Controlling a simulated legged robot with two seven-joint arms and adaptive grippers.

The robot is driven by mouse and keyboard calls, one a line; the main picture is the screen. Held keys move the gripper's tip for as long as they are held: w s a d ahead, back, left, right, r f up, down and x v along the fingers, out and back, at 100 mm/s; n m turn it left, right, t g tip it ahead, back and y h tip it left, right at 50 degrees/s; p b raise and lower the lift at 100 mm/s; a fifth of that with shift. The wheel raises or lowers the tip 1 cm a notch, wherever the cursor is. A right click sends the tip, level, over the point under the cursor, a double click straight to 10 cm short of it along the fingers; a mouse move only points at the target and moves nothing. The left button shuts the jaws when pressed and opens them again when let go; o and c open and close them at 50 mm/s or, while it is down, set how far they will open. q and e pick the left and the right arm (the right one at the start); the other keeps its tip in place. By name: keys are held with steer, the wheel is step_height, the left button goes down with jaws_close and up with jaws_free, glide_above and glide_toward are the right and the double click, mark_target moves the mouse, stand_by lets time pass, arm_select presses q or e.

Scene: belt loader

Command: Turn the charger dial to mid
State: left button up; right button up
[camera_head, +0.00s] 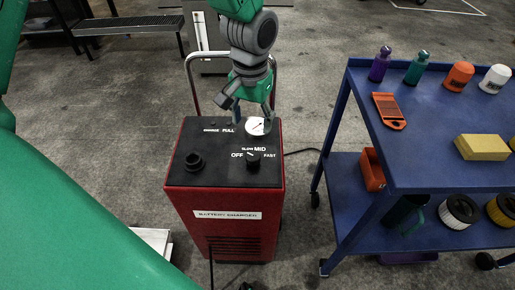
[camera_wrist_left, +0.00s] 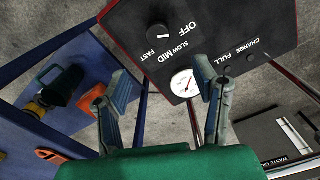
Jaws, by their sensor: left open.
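The red battery charger (camera_head: 228,215) stands on the floor with a black top panel. Its dial (camera_head: 252,161) is a black knob at the front right of the panel, marked OFF, SLOW, MID and FAST. The dial's white mark appears to point toward the OFF side. In the left wrist view the dial (camera_wrist_left: 158,31) is at the top, beyond the fingertips. My left gripper (camera_head: 249,106) is open and empty above the rear of the panel, apart from the dial. Its two spread fingers (camera_wrist_left: 163,78) show in the wrist view.
A white round gauge (camera_head: 255,126) sits behind the dial. A black round fitting (camera_head: 194,161) rises left of the dial. A metal handle (camera_head: 190,78) stands behind the charger. A blue cart (camera_head: 430,177) with bottles and parts stands close on the right.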

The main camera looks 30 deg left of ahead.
mark_target(254, 155)
arm_select(q)
steer(key=f, duration=0.3)
steer(key=f+b, duration=0.1)
steer(key=f, duration=0.6)
steer(key=shift+s+d+f+b, duration=0.15)
steer(key=shift+d+b, duration=0.2)
steer(key=shift+b, duration=0.05)
steer(key=shift+a+f, duration=0.1)
steer(key=shift+f, duration=0.55)
steer(key=shift+a+f, duration=0.15)
steer(key=shift+f, duration=0.1)
steer(key=c, duration=1.1)
